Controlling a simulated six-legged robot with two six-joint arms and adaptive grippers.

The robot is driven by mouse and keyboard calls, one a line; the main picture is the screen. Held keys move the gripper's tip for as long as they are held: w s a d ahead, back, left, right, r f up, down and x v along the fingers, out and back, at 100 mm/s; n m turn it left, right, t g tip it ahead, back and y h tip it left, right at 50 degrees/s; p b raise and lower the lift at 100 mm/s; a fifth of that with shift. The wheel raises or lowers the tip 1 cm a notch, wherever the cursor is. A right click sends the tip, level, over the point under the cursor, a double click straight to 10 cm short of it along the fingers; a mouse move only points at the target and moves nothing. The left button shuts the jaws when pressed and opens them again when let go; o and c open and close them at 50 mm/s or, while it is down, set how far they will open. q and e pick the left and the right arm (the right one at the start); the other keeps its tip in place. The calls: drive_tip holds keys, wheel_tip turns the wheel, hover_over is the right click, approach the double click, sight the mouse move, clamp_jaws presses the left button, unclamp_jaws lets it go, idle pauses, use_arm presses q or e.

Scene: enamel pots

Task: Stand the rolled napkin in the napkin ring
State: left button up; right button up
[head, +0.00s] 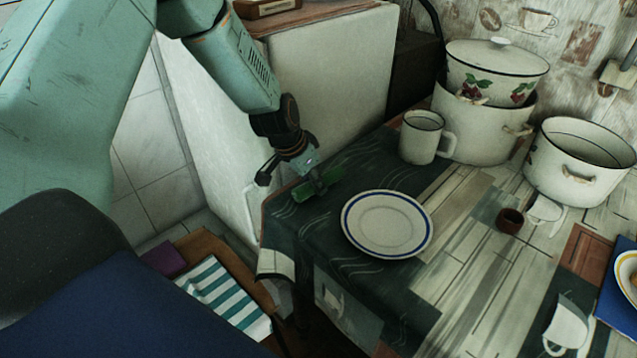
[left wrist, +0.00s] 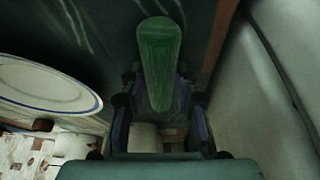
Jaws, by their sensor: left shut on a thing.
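The rolled napkin (head: 322,186) is a green roll at the left end of the table, over the dark cloth. My left gripper (head: 303,176) is shut on it. In the left wrist view the napkin (left wrist: 160,62) sticks out from between the fingers of the left gripper (left wrist: 158,108). I cannot tell whether it touches the cloth. My right gripper is not in view.
A blue-rimmed plate (head: 387,222) lies between napkin and ring. A white mug (head: 420,138), a lidded pot stacked on another (head: 480,130) and an open pot (head: 577,165) stand behind. A white cabinet (head: 325,75) borders the table's left end. Boards around the ring are clear.

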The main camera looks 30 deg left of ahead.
use_arm(q)
drive_tip(key=shift+c, duration=1.3)
wheel_tip(320, 180, up, 9)
drive_tip(key=p, duration=0.5)
drive_tip(key=shift+f, duration=0.15)
drive_tip(key=shift+w+d+r+p, duration=0.1)
drive_tip(key=shift+r+p, duration=0.3)
drive_tip(key=shift+r, duration=0.25)
drive_tip(key=s+d+r+n+y+b, duration=0.1)
drive_tip(key=s+d+r+n, duration=0.2)
drive_tip(key=d+r, duration=1.2)
drive_tip(key=shift+d+r+n, duration=0.3)
drive_tip(key=shift+d, duration=0.05)
drive_tip(key=shift+w+d, duration=0.1)
